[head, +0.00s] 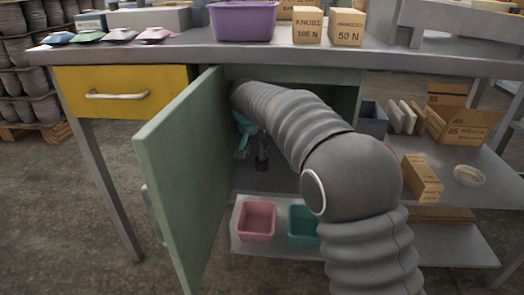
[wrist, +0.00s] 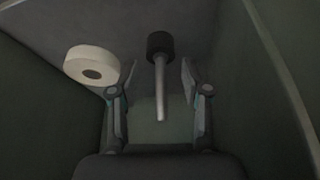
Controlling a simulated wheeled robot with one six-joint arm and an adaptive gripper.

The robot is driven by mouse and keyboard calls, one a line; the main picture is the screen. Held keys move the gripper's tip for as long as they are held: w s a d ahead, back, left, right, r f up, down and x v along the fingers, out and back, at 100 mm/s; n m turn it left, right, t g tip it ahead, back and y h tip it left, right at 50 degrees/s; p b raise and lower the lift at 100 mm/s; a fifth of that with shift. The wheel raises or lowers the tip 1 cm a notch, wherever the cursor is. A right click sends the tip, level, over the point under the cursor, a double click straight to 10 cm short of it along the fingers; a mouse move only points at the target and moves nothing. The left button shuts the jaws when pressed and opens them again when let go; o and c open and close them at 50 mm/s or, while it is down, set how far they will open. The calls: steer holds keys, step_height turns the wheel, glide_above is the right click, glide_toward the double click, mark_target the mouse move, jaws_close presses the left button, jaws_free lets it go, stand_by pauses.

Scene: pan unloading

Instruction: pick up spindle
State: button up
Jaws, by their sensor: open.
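The spindle (wrist: 161,88), as I take it, is a pale metal rod with a thick black end. In the wrist view it lies between my two fingers, its black end farther out beyond the fingertips. My gripper (wrist: 147,68) is open, with a finger on each side of the rod and visible gaps to both. In the head view my gripper (head: 251,157) is inside the green cabinet (head: 345,98), reached in past its open door (head: 185,175). The spindle cannot be made out there.
A white ring-shaped roll (wrist: 91,66) is left of the spindle, near my left finger. Cabinet walls stand close on both sides. On the lower shelf are a pink bin (head: 257,221) and a teal bin (head: 303,226). The tabletop (head: 180,47) is above my arm.

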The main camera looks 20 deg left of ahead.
mark_target(262, 158)
steer(key=w, duration=0.5)
steer(key=shift+w+a, duration=0.1)
steer(key=shift+a, duration=0.1)
steer(key=shift+x, duration=1.05)
steer(key=shift+w+f, duration=0.3)
steer(key=shift+f, duration=0.15)
jaws_close()
